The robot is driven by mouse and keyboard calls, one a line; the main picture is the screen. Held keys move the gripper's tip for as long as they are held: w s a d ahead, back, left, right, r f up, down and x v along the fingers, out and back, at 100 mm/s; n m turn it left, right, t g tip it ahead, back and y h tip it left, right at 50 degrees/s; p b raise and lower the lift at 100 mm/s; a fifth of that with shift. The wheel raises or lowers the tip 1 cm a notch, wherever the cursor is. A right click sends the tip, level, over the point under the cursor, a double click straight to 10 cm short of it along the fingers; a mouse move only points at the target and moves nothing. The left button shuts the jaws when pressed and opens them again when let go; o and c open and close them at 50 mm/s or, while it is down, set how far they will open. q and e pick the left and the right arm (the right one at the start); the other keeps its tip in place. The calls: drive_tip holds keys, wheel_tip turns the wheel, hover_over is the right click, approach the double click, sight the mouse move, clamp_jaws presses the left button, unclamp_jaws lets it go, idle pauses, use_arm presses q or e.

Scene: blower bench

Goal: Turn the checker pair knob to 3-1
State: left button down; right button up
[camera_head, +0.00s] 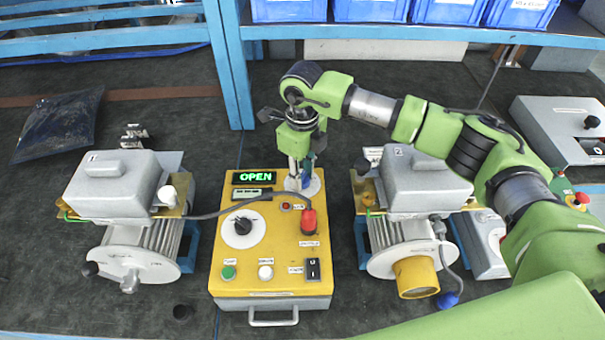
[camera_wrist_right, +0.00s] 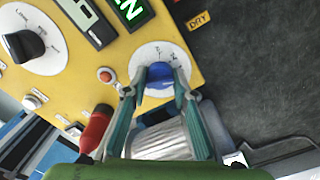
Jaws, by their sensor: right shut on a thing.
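The checker (camera_head: 222,262) is a yellow-topped box in the middle of the bench. Its green display (camera_head: 254,178) reads OPEN. A blue knob (camera_wrist_right: 160,74) sits on a white round dial (camera_wrist_right: 148,53) at the checker's upper right corner. My right gripper (camera_wrist_right: 157,92) is shut on the blue knob, one finger on each side. In the head view this gripper (camera_head: 303,181) points down at that dial and hides most of it. The dial's small marks and the knob's pointing cannot be read surely. My left gripper is not in view.
A black knob (camera_head: 242,226) on a larger white dial is left of centre on the checker. A red plug (camera_head: 308,221) stands just below my right gripper. Blower motors stand on the left (camera_head: 135,255) and right (camera_head: 400,245). Blue bins line the shelf behind.

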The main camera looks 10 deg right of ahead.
sight(303, 175)
drive_tip(key=m+b, duration=0.2)
drive_tip(key=m, duration=0.1)
drive_tip(key=shift+f, duration=0.15)
drive_tip(key=m+b, duration=0.2)
drive_tip(key=m, duration=0.1)
drive_tip(key=shift+m+b, duration=0.4)
drive_tip(key=shift+m, duration=0.4)
drive_tip(key=shift+r, duration=0.2)
drive_tip(key=o, duration=1.1)
wheel_tip(303, 175, up, 12)
